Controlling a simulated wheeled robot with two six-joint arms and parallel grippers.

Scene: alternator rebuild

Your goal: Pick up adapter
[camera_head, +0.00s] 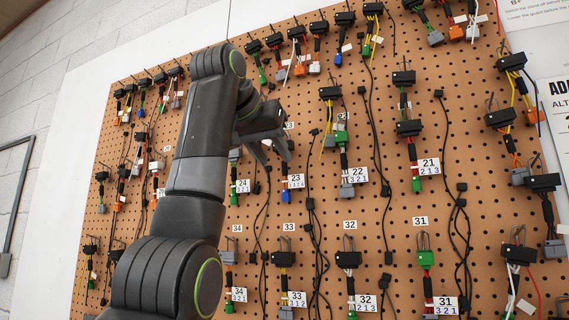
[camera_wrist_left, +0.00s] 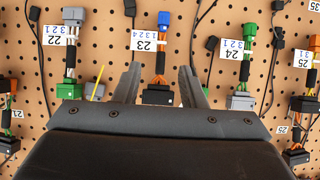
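My left gripper (camera_head: 276,158) is at the pegboard, just above the tag marked 23. In the left wrist view its two fingers (camera_wrist_left: 158,80) are spread apart. Between them shows the black body of adapter 23 (camera_wrist_left: 158,95), with a dark sleeve and a blue end (camera_wrist_left: 164,20). The blue end also shows in the head view (camera_head: 286,195), while its upper part is hidden behind my gripper. I cannot tell whether the fingers touch it. My right gripper is not in view.
Adapter 22, grey-ended (camera_head: 347,190), hangs to the right and adapter 24, green-ended (camera_head: 234,199), to the left. Thin black cables (camera_head: 313,210) hang between the columns. More adapters fill the pegboard (camera_head: 400,215) above and below, leaving narrow gaps.

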